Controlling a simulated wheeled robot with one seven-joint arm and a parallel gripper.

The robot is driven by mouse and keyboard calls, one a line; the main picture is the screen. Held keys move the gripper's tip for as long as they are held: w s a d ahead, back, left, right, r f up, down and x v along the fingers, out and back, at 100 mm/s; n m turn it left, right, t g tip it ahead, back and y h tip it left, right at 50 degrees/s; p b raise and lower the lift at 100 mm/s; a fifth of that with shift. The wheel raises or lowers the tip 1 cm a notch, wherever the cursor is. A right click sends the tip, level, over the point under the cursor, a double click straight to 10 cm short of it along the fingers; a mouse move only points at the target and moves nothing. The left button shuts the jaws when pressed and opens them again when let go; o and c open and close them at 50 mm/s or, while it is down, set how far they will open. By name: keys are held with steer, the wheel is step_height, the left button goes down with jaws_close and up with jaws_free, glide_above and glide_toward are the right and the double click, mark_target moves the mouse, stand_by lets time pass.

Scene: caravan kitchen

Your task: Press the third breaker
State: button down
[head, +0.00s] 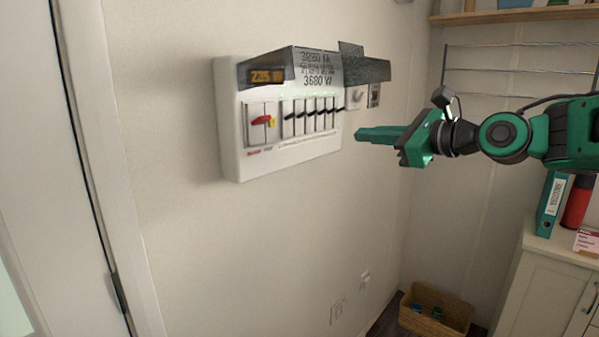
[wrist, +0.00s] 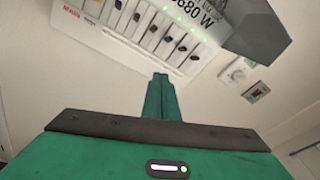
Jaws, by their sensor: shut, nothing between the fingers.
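A white breaker panel (head: 232,140) is mounted on the wall left of my gripper in the head view. It has a red main switch (head: 262,120) at its left and a row of several black breaker levers (head: 312,114) to the right of it. In the wrist view the closed fingertips (wrist: 160,78) appear apart from the levers.
A cabinet (head: 545,272) with binders and a wicker basket (head: 437,318) stand at the right.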

steer(key=s+d+f+n+g+h, duration=0.35)
steer(key=s+d+f+n, duration=0.2)
steer(key=d+f, duration=0.4)
steer(key=s+d+f+n+g+h, duration=0.2)
steer(key=s+d+f+n+h, duration=0.35)
steer(key=f, duration=0.65)
steer(key=s+d+f+n+g, duration=0.2)
steer(key=s+f, duration=0.1)
steer(key=s, duration=0.5)
steer(key=s+d+f+n+g, duration=0.1)
steer(key=s+d+f+g, duration=0.2)
steer(key=s, duration=0.5)
steer(key=s+d+f+n+g+h, duration=0.1)
steer(key=s+d+f+n+g, duration=0.1)
steer(key=s, duration=0.6)
steer(key=shift+d+f+n+g, duration=0.3)
steer(key=shift+d+f+g, duration=0.05)
steer(key=shift+d+f, duration=0.45)
steer(key=shift+w+f, duration=0.25)
steer(key=shift+w, duration=0.35)
